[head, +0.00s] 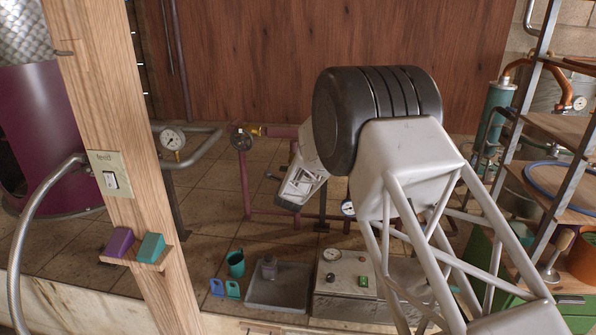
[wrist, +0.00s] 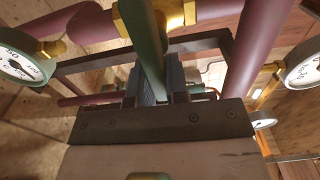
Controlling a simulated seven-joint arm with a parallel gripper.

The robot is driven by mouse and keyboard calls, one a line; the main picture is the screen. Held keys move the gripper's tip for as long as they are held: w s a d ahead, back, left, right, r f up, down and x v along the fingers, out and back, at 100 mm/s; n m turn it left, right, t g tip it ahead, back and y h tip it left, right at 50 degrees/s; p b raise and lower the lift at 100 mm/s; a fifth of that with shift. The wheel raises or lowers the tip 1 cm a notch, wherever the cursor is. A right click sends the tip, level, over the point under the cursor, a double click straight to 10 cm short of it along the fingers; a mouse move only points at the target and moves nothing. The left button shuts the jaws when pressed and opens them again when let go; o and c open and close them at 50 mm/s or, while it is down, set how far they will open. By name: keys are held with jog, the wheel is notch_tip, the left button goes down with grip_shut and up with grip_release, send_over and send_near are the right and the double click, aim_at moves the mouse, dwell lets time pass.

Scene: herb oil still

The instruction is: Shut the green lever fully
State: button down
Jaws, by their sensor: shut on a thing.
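In the wrist view the green lever (wrist: 146,48) runs from a brass valve (wrist: 176,12) at the top down between the fingers of my gripper (wrist: 155,82). The gripper is shut on the lever, with a dark finger on each side. The valve sits on a pink pipe (wrist: 88,24), and the lever lies across that pipe's line in this view. The lever's lower end is hidden by the gripper. In the head view my arm covers the lever, and the fingers cannot be made out.
Gauges stand close on the left (wrist: 22,62) and right (wrist: 304,66) of my gripper in the wrist view. Another pink pipe (wrist: 255,40) slopes down at the right. In the head view, a wooden post (head: 128,150) and a grey tray (head: 277,290) stand left of my arm.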

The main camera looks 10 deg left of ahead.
jog(key=shift+f, duration=0.1)
dwell(0.3)
jog(key=c, duration=1.1)
grip_release()
jog(key=shift+s, duration=0.1)
jog(key=shift+s, duration=3.8)
